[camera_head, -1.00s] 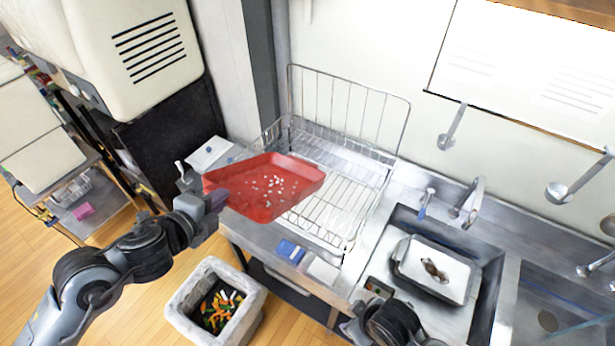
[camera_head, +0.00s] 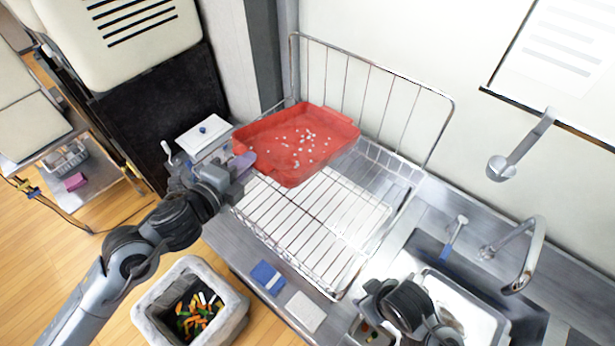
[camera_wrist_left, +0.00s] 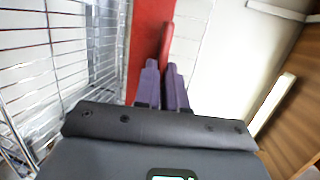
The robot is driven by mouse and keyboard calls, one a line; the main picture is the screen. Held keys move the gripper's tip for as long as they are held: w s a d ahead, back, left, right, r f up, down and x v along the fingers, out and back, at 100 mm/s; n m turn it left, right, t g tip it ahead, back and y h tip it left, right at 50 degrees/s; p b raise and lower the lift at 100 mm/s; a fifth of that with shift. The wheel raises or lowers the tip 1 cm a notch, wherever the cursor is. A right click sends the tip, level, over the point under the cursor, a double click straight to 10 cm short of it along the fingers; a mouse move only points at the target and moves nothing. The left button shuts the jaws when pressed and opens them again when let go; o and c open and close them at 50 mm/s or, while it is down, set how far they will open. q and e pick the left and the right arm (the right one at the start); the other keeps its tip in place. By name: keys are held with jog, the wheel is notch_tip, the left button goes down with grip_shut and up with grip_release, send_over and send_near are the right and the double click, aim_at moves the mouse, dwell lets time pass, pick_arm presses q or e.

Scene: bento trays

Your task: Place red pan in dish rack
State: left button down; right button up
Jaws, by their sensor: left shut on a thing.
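The red pan (camera_head: 290,150) is a shallow rectangular tray with small white bits on its inside. It is over the back left part of the wire dish rack (camera_head: 325,220); I cannot tell whether it touches the wires. My left gripper (camera_head: 244,165) is shut on the pan's near left edge. In the left wrist view, the purple fingertips (camera_wrist_left: 163,82) close on the red rim of the pan (camera_wrist_left: 150,30), with rack wires (camera_wrist_left: 85,50) to the left. My right arm shows at the bottom right over the sink, but its fingertips are not visible.
A sink with a faucet (camera_head: 525,255) is at the right. A blue sponge (camera_head: 267,277) and a white block (camera_head: 306,312) lie on the counter's front edge. A white lidded box (camera_head: 204,138) stands left of the rack. A bin (camera_head: 160,340) is on the floor.

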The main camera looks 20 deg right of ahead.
pick_arm(q)
notch_tip(320, 180, down, 10)
jog(key=shift+w+d+p, duration=0.15)
jog(key=shift+p, duration=0.25)
dwell(0.4)
jog(key=shift+f, duration=0.2)
jog(key=shift+f+b, duration=0.5)
jog(key=c, duration=1.2)
grip_release()
